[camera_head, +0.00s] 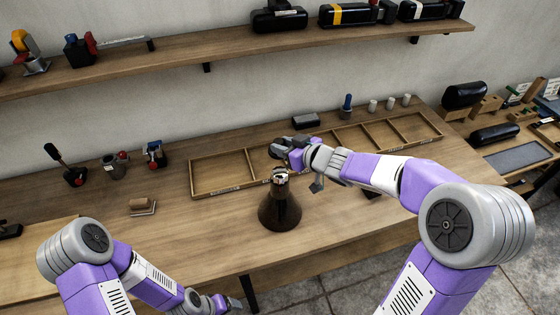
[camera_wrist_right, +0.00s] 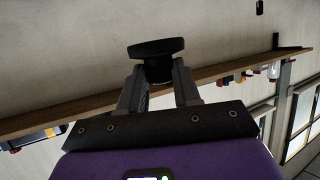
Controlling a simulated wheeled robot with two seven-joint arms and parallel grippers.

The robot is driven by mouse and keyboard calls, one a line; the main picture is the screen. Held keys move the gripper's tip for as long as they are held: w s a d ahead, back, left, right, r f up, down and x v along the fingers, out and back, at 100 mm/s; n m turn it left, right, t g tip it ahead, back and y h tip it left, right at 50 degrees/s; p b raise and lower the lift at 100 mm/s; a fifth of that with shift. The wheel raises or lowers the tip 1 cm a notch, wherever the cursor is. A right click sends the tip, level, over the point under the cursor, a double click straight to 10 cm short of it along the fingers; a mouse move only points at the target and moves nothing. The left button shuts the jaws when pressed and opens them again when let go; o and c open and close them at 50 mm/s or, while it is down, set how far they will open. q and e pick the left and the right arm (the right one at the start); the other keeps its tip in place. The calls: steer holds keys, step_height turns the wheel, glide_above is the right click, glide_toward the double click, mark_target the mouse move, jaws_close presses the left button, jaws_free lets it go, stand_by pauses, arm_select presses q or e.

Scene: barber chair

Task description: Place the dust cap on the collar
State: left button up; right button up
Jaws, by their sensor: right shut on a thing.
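The dust cap (camera_wrist_right: 157,48) is a dark, wide disc with a narrower lower part. My right gripper (camera_wrist_right: 159,72) is shut on that lower part, between its two fingertips. In the head view my right gripper (camera_head: 284,147) is above and slightly behind the collar (camera_head: 280,175), and the cap shows there as a small dark shape. The collar is a metallic ring on top of a dark, cone-shaped base (camera_head: 280,212) standing upright on the bench. The cap appears apart from the collar. My left gripper (camera_head: 228,304) is low at the picture's bottom edge; its fingers are too small to judge.
A shallow wooden divided tray (camera_head: 215,188) lies behind the cone. Several small tools stand at the bench's left, including a joystick-like one (camera_head: 73,175). A small block (camera_head: 142,206) lies left of the cone. A wall shelf (camera_head: 200,62) runs above. The bench front is mostly clear.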

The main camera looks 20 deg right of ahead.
step_height(320, 180, down, 3)
steer(key=shift+s+f+b, duration=0.1)
steer(key=shift+b, duration=0.35)
arm_select(q)
steer(key=shift+f+b, duration=0.9)
steer(key=shift+f, duration=0.85)
arm_select(e)
steer(key=shift+f, duration=2.45)
arm_select(q)
steer(key=shift+f, duration=0.1)
arm_select(e)
steer(key=shift+f, duration=0.25)
steer(key=o, duration=1)
steer(key=shift+r, duration=0.1)
arm_select(q)
steer(key=shift+f, duration=0.1)
arm_select(e)
steer(key=shift+o, duration=0.2)
steer(key=shift+r, duration=0.1)
